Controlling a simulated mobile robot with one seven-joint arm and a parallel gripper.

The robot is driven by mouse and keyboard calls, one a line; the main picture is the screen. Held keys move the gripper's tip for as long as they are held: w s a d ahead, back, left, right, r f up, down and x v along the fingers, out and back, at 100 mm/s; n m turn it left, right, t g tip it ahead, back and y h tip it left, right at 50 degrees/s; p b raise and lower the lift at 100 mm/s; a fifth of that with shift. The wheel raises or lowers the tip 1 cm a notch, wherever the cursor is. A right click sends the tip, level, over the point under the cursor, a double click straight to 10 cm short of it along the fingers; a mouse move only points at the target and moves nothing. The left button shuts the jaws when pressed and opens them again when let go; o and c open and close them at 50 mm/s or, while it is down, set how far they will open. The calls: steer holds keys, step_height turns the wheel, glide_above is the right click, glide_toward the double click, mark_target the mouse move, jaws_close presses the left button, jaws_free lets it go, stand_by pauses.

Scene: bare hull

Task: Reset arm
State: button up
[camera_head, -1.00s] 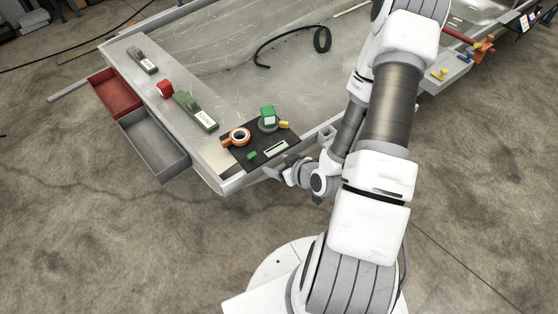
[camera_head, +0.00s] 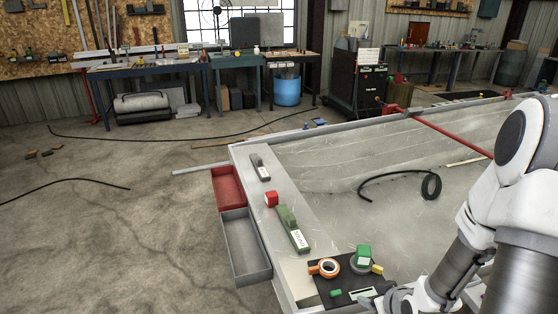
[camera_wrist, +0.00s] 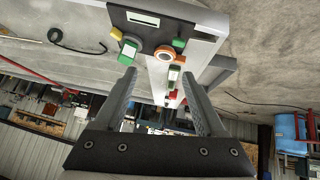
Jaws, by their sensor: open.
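My gripper (camera_wrist: 158,72) is open and empty in the wrist view, with both dark fingers apart. In the head view my arm is at the right, and the gripper end (camera_head: 375,303) is low in the picture, by the near edge of the black mat (camera_head: 334,300). On or by the mat are an orange ring-shaped roll (camera_head: 328,268), a green block (camera_head: 363,254) and a yellow piece (camera_head: 377,269). The wrist view shows the mat upside down, with the orange roll (camera_wrist: 166,53) beyond the fingers.
The metal hull (camera_head: 330,215) fills the middle right. Its side ledge holds a green-handled tool (camera_head: 292,230), a red block (camera_head: 271,198) and a grey tool (camera_head: 260,168). Red (camera_head: 228,188) and grey (camera_head: 244,249) trays hang outside its left edge. Floor at left is mostly clear, with cables. Workbenches line the back.

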steer(key=s+a+r+m+g+h, duration=0.1)
steer(key=a+r, duration=0.1)
steer(key=r, duration=0.7)
steer(key=s+a+r+m+h, duration=0.1)
steer(key=r, duration=0.8)
steer(key=s+a+r, duration=0.3)
steer(key=s+r, duration=0.2)
steer(key=s, duration=0.2)
steer(key=s+a+r+m+g+y, duration=0.1)
steer(key=s+a+r, duration=0.3)
steer(key=s, duration=0.3)
steer(key=shift+s+r+g, duration=0.2)
steer(key=shift+r+g, duration=0.1)
steer(key=shift+r, duration=0.55)
